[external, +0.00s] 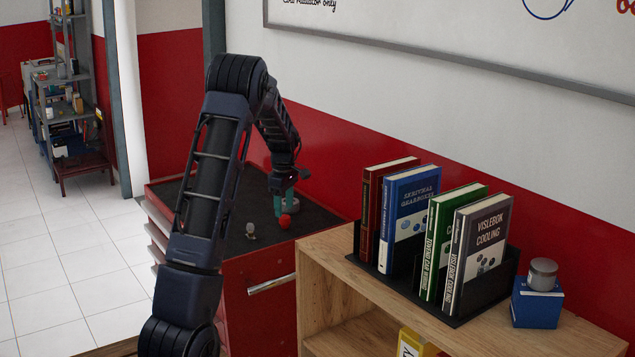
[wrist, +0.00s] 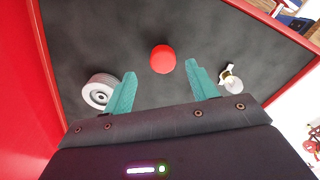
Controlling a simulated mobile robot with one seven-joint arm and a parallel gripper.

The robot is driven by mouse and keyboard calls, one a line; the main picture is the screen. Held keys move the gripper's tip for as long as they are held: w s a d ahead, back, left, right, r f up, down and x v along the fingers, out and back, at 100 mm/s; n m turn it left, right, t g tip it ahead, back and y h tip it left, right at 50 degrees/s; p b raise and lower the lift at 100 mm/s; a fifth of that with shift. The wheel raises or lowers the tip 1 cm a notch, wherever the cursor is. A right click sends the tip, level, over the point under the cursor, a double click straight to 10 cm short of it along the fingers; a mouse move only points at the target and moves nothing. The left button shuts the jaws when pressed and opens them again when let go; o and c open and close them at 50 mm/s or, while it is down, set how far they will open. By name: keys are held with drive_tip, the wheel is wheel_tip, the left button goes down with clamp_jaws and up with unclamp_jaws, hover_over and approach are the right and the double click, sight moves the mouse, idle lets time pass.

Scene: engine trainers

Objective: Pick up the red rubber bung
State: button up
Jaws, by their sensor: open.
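The red rubber bung (wrist: 162,59) sits on the dark top of the red tool cabinet. In the wrist view it lies just beyond and between my two teal fingertips. My gripper (wrist: 158,80) is open and empty, with its fingers spread wider than the bung. The bung's height relative to the fingertips is hard to tell.
The cabinet has a raised red rim (wrist: 265,17). A wooden shelf (external: 335,263) with books stands to the right.

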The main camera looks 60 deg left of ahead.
sight(285, 216)
drive_tip(key=f, duration=0.4)
drive_tip(key=shift+s+d+f, duration=0.1)
drive_tip(key=shift+d+f, duration=0.1)
drive_tip(key=shift+d, duration=0.1)
drive_tip(key=shift+c, duration=0.2)
drive_tip(key=c, duration=1)
drive_tip(key=shift+c, duration=0.2)
